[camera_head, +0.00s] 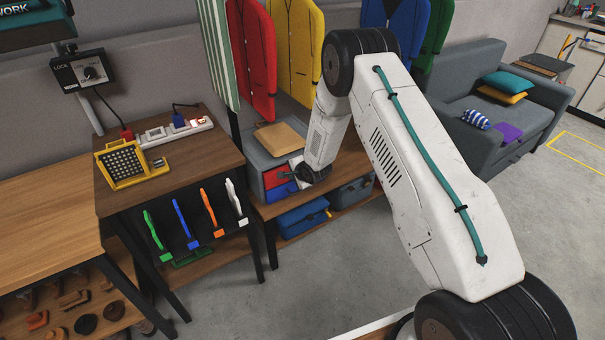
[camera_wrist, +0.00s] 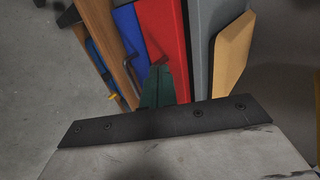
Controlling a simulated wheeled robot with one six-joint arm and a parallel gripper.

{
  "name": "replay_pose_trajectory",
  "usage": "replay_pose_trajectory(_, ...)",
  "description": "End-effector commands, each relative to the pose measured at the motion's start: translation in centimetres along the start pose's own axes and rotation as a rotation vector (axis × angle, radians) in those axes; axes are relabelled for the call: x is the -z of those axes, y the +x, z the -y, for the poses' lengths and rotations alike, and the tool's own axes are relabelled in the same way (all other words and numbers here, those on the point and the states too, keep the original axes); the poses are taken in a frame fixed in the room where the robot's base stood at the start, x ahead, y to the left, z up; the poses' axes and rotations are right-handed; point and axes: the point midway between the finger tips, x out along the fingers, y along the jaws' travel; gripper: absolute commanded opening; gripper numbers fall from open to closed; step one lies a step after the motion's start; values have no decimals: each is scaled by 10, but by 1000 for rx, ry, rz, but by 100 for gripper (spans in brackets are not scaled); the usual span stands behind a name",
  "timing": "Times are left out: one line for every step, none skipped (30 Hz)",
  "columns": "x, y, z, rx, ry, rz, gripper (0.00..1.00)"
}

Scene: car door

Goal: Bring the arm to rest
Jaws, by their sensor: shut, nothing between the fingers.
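My white arm reaches out from the lower right of the head view, bends at a high black elbow joint and drops toward a low wooden bench. My gripper (camera_head: 287,175) is at its lower end, small and dark, in front of a grey box with red and blue fronts (camera_head: 278,178). In the wrist view my gripper (camera_wrist: 158,76) shows as dark green fingers, shut and empty, in front of the red front (camera_wrist: 163,35) and the blue front. Whether the fingertips touch the box I cannot tell.
A tan board (camera_head: 281,138) lies on the grey box. Coats (camera_head: 252,60) hang behind, and a grey sofa (camera_head: 490,115) stands right. Floor in front is clear.

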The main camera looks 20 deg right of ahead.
Motion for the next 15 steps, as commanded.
replay_pose_trajectory(1, -14, 3, 4, 0, -1, 0)
replay_pose_trajectory(2, -22, 2, 3, 1, -2, 0)
replay_pose_trajectory(5, -31, 1, 2, 4, -5, 0)
replay_pose_trajectory(8, -38, 0, 2, 6, -7, 0)
replay_pose_trajectory(9, -45, 0, 1, 7, -8, 0)
replay_pose_trajectory(10, -52, 0, 1, 8, -8, 0)
replay_pose_trajectory(10, -58, 0, 2, 8, -9, 0)
replay_pose_trajectory(10, -62, -1, 2, 8, -9, 0)
replay_pose_trajectory(10, -68, -1, 1, 8, -9, 0)
replay_pose_trajectory(10, -71, -1, 2, 8, -9, 0)
replay_pose_trajectory(10, -74, -1, 1, 8, -9, 0)
replay_pose_trajectory(10, -77, -2, 0, 8, -8, 0)
replay_pose_trajectory(10, -79, -1, 0, 8, -8, 0)
replay_pose_trajectory(10, -80, -1, 0, 8, -8, 0)
replay_pose_trajectory(9, -82, -1, 0, 7, -8, 0)
